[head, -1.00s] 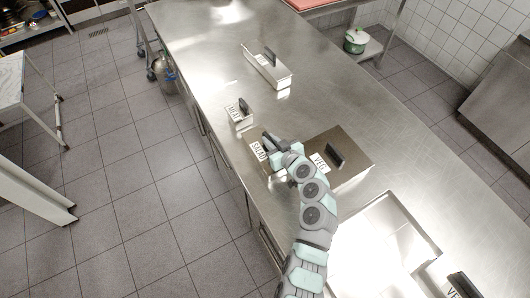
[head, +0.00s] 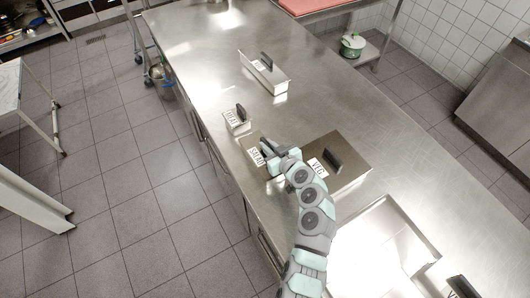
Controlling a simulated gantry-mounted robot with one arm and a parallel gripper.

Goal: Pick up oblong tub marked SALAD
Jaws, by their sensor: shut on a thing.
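The oblong tub marked SALAD (head: 255,156) is a steel tub with a white label, near the left edge of the steel counter in the head view. My gripper (head: 267,149) is over its lid, shut on the dark handle of the SALAD tub. My gripper and wrist hide much of the lid and the tub's right side. I cannot tell whether the tub is touching the counter or slightly above it.
A larger tub marked VEG (head: 345,155) stands close on the right. A small labelled tub (head: 237,127) is just behind, and a long tub (head: 273,80) farther back. The counter (head: 330,95) is clear behind VEG.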

